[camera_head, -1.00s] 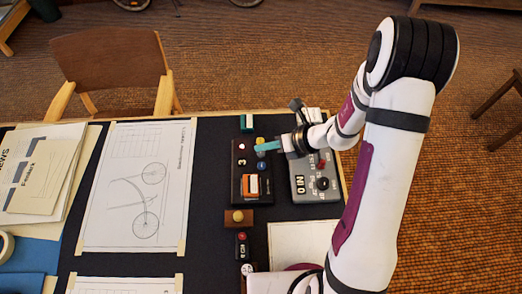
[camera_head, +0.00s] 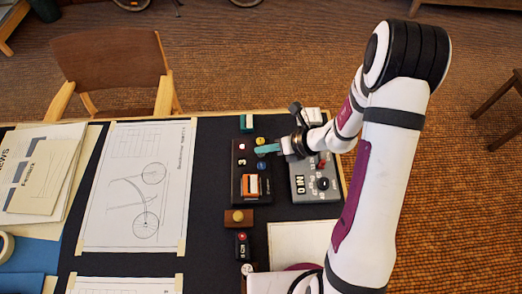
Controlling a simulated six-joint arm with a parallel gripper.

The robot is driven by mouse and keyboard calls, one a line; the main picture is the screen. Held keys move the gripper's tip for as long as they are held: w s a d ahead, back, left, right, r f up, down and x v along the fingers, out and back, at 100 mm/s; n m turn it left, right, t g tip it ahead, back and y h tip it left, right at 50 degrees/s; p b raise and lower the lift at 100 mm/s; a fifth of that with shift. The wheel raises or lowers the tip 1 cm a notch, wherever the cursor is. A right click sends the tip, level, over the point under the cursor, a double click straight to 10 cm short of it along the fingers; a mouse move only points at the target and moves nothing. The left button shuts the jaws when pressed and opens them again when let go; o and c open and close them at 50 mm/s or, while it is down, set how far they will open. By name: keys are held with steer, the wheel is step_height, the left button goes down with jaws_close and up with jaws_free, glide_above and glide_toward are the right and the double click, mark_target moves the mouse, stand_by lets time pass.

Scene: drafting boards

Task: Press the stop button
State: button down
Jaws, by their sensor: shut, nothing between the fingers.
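A dark control box (camera_head: 238,190) lies flat on the desk, with small buttons on its top. I cannot read which is marked stop. My gripper (camera_head: 258,149) has teal fingers, shut and empty, reaching in from the right. Its tips are over the box between the yellow and blue buttons. I cannot tell whether they touch it.
A grey box (camera_head: 302,195) with a display and knobs stands to the right, partly under my wrist. A brown block with a yellow button (camera_head: 238,217) and a small black box (camera_head: 242,250) with a red button lie nearer. A drawing sheet (camera_head: 110,215) is left.

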mark_target(265, 157)
steer(key=shift+f, duration=0.25)
stand_by(0.5)
steer(key=shift+r, duration=0.85)
steer(key=shift+r, duration=2.5)
